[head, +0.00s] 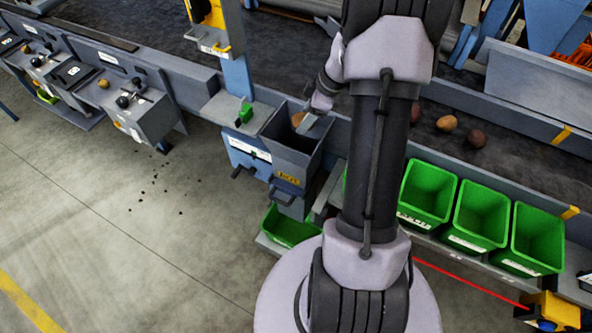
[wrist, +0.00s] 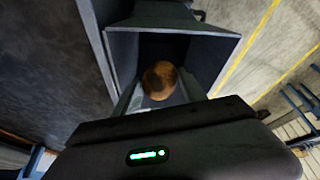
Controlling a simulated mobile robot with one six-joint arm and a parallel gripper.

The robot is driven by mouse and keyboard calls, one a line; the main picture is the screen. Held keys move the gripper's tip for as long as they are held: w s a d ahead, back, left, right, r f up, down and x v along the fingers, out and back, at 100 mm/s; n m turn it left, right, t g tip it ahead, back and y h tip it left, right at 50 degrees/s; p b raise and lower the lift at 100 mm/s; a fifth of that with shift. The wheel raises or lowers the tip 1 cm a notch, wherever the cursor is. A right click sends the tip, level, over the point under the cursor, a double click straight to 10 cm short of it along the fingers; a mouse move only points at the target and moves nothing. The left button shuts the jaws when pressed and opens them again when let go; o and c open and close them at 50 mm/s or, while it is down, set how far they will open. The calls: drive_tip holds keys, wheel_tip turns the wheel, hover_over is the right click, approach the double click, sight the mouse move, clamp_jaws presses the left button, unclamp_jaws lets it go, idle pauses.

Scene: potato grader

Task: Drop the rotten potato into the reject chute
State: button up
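The potato (wrist: 160,80) is orange-brown with darker patches. It sits between the fingertips of my gripper (wrist: 161,88), which look shut on it. In the head view the potato (head: 297,118) is at the open top of the grey reject chute (head: 291,152), with a finger of my gripper (head: 307,122) beside it. In the wrist view the chute's flared walls (wrist: 208,50) surround the potato, with the dark opening behind it. The far finger is hidden in the head view.
Several potatoes, one being this brown one (head: 446,123), lie on the dark belt (head: 480,112) at right. Green bins (head: 427,190) line the front right. Dark crumbs (head: 155,190) lie on the floor.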

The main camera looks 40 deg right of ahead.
drive_tip(key=o, duration=0.4)
drive_tip(key=p+v, duration=0.5)
drive_tip(key=v, duration=1.2)
drive_tip(key=shift+r, duration=0.2)
drive_tip(key=shift+d, duration=0.15)
drive_tip(key=s+a+r+m+h+b, duration=0.1)
drive_tip(key=a+r+m+b, duration=0.15)
drive_tip(key=a, duration=1.05)
drive_tip(key=s+a+r+m+b, duration=0.1)
drive_tip(key=a+r+m, duration=0.3)
drive_tip(key=a, duration=0.9)
drive_tip(key=s+a+f+m+t+b, duration=0.1)
drive_tip(key=s+a+m+t+b, duration=0.1)
drive_tip(key=s+a+m, duration=0.3)
drive_tip(key=s+a, duration=0.4)
drive_tip(key=s, duration=0.1)
drive_tip(key=shift+a+f+m, duration=0.15)
drive_tip(key=shift+f+m, duration=0.2)
drive_tip(key=shift+f, duration=0.05)
